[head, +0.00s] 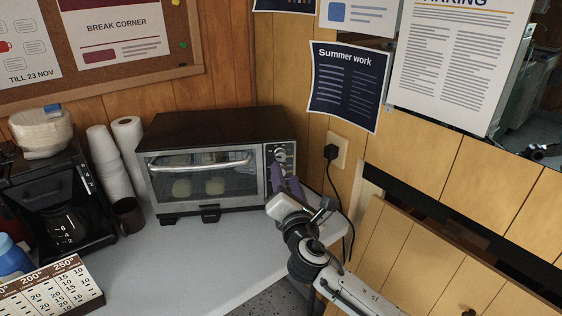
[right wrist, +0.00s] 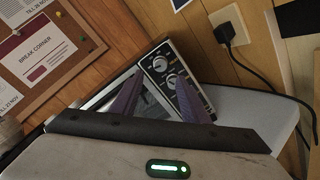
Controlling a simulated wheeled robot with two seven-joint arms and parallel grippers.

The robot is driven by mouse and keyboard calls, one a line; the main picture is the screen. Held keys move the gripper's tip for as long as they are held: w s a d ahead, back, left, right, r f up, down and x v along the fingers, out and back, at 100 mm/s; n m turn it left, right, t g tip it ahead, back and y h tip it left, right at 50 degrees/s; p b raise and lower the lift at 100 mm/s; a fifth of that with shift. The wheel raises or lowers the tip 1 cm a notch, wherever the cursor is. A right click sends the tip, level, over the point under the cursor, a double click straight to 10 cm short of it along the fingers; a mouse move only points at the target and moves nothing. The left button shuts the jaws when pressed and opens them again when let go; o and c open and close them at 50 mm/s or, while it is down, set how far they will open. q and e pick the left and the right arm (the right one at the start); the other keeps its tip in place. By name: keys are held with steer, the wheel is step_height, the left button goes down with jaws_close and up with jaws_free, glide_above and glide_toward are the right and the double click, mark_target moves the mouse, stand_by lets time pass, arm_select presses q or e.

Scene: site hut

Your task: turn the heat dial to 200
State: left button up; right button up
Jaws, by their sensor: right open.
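The toaster oven (head: 207,128) stands on the counter with its glass door shut. Its control panel (head: 280,150) is on the right of its front. In the right wrist view the panel shows two round dials, an upper dial (right wrist: 160,63) and a lower dial (right wrist: 173,80). I cannot read their labels or settings, nor tell which is the heat dial. My right gripper (head: 285,182) is open, its purple fingers in front of the panel and hiding its lower part. In the right wrist view its fingers (right wrist: 160,82) stand either side of the dials, with nothing held. My left gripper is not in view.
A power socket with a plug (head: 332,152) and hanging cord is right of the oven. A temperature chart (head: 55,287) is at front left. The counter (head: 210,250) before the oven is clear.

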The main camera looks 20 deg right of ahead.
mark_target(280, 159)
steer(key=w, duration=0.2)
steer(key=w+d, duration=0.1)
steer(key=w, duration=0.5)
steer(key=shift+w+d, duration=0.1)
steer(key=shift+d, duration=0.05)
jaws_close()
steer(key=shift+b, duration=0.3)
